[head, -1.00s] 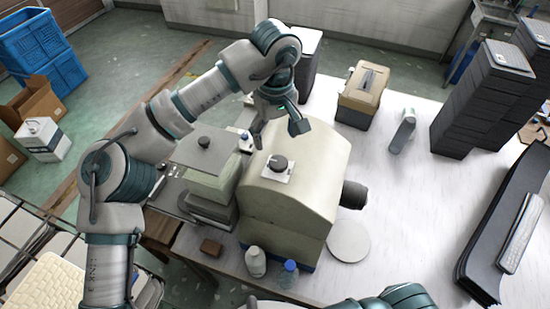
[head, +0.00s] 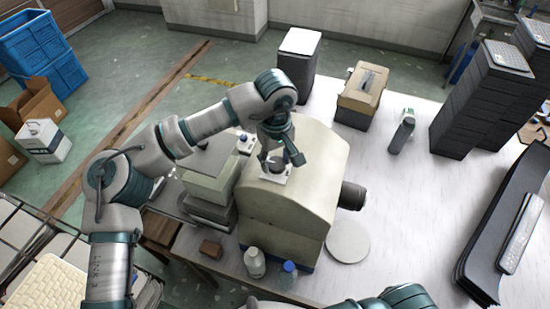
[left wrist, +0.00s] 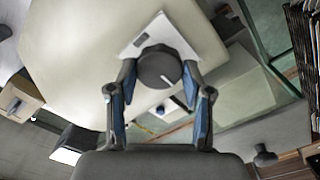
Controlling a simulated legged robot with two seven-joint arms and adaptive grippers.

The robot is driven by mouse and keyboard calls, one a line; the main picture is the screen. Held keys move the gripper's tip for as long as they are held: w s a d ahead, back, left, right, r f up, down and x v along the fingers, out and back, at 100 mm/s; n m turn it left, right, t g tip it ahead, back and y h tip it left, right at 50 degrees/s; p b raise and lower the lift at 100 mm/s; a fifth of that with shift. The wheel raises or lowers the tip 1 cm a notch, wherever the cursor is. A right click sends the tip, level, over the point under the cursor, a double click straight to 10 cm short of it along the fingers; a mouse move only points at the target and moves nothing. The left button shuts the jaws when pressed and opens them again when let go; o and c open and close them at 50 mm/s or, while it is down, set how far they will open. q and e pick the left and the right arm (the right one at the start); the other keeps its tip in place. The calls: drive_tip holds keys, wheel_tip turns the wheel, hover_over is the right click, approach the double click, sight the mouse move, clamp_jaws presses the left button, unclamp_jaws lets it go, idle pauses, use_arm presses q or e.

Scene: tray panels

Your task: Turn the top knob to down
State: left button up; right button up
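The top knob (head: 276,168) is a dark round knob on a white square plate (head: 266,179), set on top of the cream machine housing (head: 310,180). In the left wrist view the knob (left wrist: 160,67) shows a short white mark pointing to the lower right. My left gripper (head: 279,160) is over the knob. In the left wrist view its two fingers (left wrist: 160,75) stand open on either side of the knob, with a narrow gap seeming to remain at each side. My right gripper is not in view; only part of my right arm shows at the bottom edge.
A blue-knobbed white box (head: 245,142) is left of the housing. Two bottles, one white (head: 255,262) and one blue-capped (head: 288,274), stand in front. A dark cylinder (head: 352,196) juts from the right side. The tabletop to the right has clear room.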

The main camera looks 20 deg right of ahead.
use_arm(q)
drive_tip(key=shift+d+f, duration=0.1)
drive_tip(key=shift+d, duration=0.05)
drive_tip(key=c, duration=0.3)
drive_tip(key=shift+s, duration=0.1)
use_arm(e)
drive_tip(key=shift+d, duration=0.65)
